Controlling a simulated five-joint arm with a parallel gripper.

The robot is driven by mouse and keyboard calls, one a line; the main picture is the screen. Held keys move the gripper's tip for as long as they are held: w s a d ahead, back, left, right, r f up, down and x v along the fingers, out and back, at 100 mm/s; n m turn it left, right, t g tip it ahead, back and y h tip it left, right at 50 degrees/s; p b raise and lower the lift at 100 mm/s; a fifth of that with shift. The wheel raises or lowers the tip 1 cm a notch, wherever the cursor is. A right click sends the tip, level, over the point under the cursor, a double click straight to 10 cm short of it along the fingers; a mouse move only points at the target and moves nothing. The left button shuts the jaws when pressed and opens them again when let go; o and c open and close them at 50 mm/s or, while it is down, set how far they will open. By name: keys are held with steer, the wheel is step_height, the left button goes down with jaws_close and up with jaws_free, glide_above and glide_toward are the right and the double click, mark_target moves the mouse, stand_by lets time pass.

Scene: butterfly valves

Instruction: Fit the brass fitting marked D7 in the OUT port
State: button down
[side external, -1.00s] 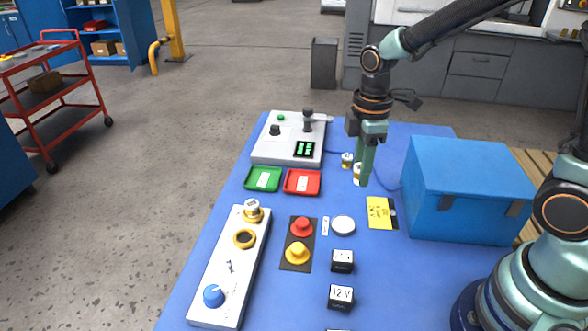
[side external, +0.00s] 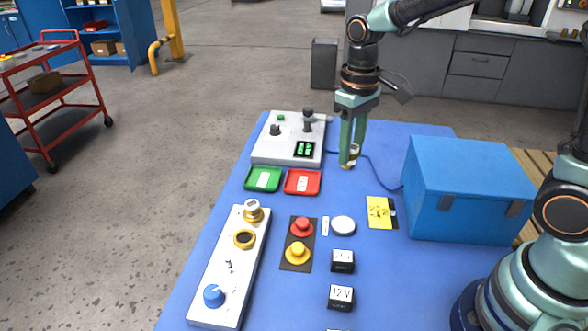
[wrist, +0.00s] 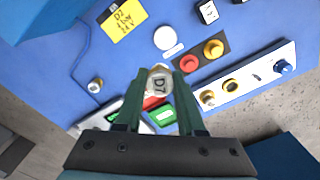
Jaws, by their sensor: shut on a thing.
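My gripper (side external: 348,163) is shut on a fitting with a pale cap marked D7 (wrist: 159,82), held between its fingertips. Brass shows at the fingertips in the side view. A second small brass fitting (wrist: 95,85) stands on the blue table, apart from my gripper; its mark is not readable. The white port panel (side external: 205,275) lies to the left of my gripper in the side view. One brass port there holds a pale-capped fitting (side external: 252,211). The brass ring port (side external: 244,239) nearer the camera has a dark, empty opening. Port labels are not readable.
Green (side external: 263,178) and red (side external: 302,182) trays lie between my gripper and the panel. A grey control box (side external: 279,155) stands behind them. Red and yellow buttons (side external: 298,242), a white disc (side external: 343,226) and black blocks (side external: 341,261) lie nearer. A large blue case (side external: 466,190) stands right.

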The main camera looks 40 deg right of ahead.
steer(key=w+a+f+n, duration=0.2)
steer(key=w+a, duration=0.1)
steer(key=a, duration=0.3)
steer(key=w+a+f+n, duration=0.1)
steer(key=w+a+f, duration=0.15)
steer(key=a, duration=0.35)
steer(key=n, duration=0.2)
glide_above(246, 240)
step_height(246, 240, down, 4)
steer(key=shift+w+a, duration=0.1)
steer(key=shift+f, duration=1.75)
steer(key=shift+f, duration=1.25)
steer(key=shift+c, duration=2.2)
jaws_free()
steer(key=shift+c, duration=0.9)
steer(key=shift+o, duration=0.2)
step_height(246, 240, up, 8)
